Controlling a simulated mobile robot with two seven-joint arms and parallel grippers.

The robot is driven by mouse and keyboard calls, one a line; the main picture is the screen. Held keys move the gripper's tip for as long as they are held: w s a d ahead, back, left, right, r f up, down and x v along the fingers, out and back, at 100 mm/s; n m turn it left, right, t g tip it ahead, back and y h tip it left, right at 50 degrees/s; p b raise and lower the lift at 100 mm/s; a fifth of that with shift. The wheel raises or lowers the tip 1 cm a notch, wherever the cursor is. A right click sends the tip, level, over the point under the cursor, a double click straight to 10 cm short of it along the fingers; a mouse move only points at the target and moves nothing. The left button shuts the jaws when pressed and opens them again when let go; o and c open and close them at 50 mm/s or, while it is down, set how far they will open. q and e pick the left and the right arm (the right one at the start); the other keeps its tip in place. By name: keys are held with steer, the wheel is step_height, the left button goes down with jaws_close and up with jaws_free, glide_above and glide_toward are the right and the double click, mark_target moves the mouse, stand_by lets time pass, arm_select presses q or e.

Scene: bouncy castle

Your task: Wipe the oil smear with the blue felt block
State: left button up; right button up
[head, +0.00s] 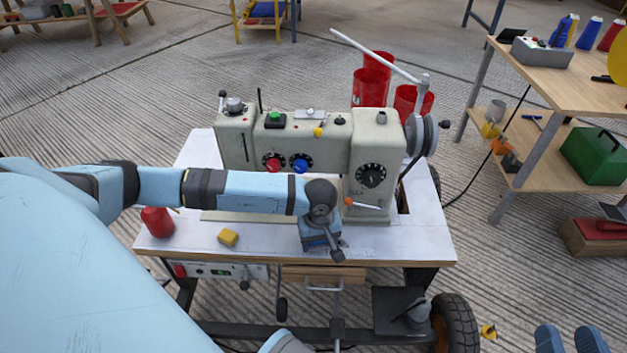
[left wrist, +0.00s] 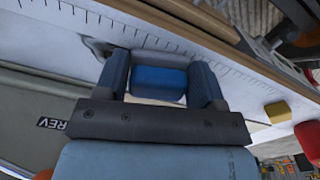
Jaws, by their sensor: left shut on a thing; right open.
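My left gripper (head: 320,240) is low over the white table top, in front of the beige sewing machine (head: 310,152). In the left wrist view, the left gripper (left wrist: 160,75) is shut on the blue felt block (left wrist: 158,82), which sits between its two fingers. Whether the block touches the table top I cannot tell. A dark grey smear (left wrist: 97,47) shows on the white surface beside the fingers in the left wrist view. In the head view the gripper largely hides that area. My right gripper (head: 570,340) is open and empty at the bottom right corner, away from the table.
A yellow block (head: 228,238) and a red oil can (head: 157,222) stand on the table's left part. The machine's body and handwheel rise behind the gripper. A wooden workbench (head: 570,85) stands at the right. The table's front right is bare.

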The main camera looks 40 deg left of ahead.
mark_target(352, 248)
arm_select(q)
steer(key=shift+w+d+f+b, duration=0.1)
steer(key=shift+w+d+b, duration=0.25)
steer(key=shift+w+d, duration=0.75)
steer(key=shift+w+d+b, duration=0.35)
steer(key=shift+w+d, duration=0.4)
steer(key=shift+d, duration=0.55)
steer(key=shift+w+d, duration=0.4)
steer(key=shift+d, duration=0.15)
steer(key=shift+w+d, duration=0.3)
steer(key=shift+d, duration=0.1)
steer(key=shift+r, duration=0.6)
step_height(352, 248, up, 3)
steer(key=p, duration=0.2)
steer(key=shift+r+p, duration=0.2)
steer(key=shift+p, duration=0.15)
steer(key=shift+r+p, duration=0.55)
steer(key=shift+r, duration=0.3)
